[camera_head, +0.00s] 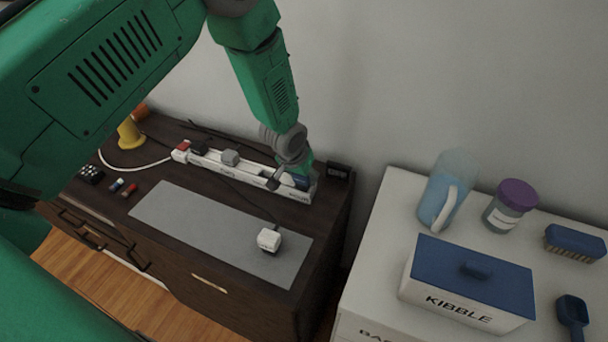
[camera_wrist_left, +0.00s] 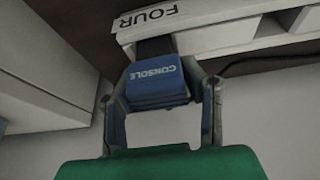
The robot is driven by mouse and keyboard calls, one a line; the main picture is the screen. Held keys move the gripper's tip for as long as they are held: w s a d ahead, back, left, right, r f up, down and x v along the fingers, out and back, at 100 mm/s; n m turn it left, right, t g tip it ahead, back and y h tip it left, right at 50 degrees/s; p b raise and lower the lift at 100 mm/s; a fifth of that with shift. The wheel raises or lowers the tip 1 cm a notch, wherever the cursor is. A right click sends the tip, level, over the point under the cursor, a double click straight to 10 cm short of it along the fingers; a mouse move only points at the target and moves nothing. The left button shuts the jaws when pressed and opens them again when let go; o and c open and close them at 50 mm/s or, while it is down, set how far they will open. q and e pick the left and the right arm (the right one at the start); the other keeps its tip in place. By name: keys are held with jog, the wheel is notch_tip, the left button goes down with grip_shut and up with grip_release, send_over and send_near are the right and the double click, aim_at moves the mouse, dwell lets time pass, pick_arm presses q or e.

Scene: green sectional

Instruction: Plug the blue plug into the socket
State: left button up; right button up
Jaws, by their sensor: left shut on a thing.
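The blue plug (camera_wrist_left: 158,83), lettered "CONSOLE", sits between the two fingers of my left gripper (camera_wrist_left: 160,98), which is shut on it. In the left wrist view the plug is at the edge of the white power strip (camera_wrist_left: 215,32), beside the label "FOUR". In the head view the left gripper (camera_head: 290,172) is at the right end of the power strip (camera_head: 258,172), with the blue plug (camera_head: 300,182) partly hidden beneath it. I cannot tell how deep the plug sits in the socket. My right gripper is not in view.
Red, black and grey plugs (camera_head: 230,157) sit along the strip. A white plug (camera_head: 269,240) lies on the grey mat (camera_head: 200,218). A small black box (camera_head: 338,171) stands right of the strip. The white cabinet with a kibble box (camera_head: 470,280) and pitcher (camera_head: 446,192) is further right.

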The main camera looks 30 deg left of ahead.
pick_arm(q)
jog(key=shift+f+b, duration=0.3)
jog(key=shift+f, duration=0.25)
jog(key=o, duration=1.2)
jog(key=shift+o, duration=0.2)
jog(key=shift+r, duration=0.15)
jog(key=shift+s+r, duration=0.1)
jog(key=shift+r, duration=0.2)
jog(key=v, duration=1.1)
jog(key=shift+s+f, duration=0.1)
jog(key=shift+s, duration=0.05)
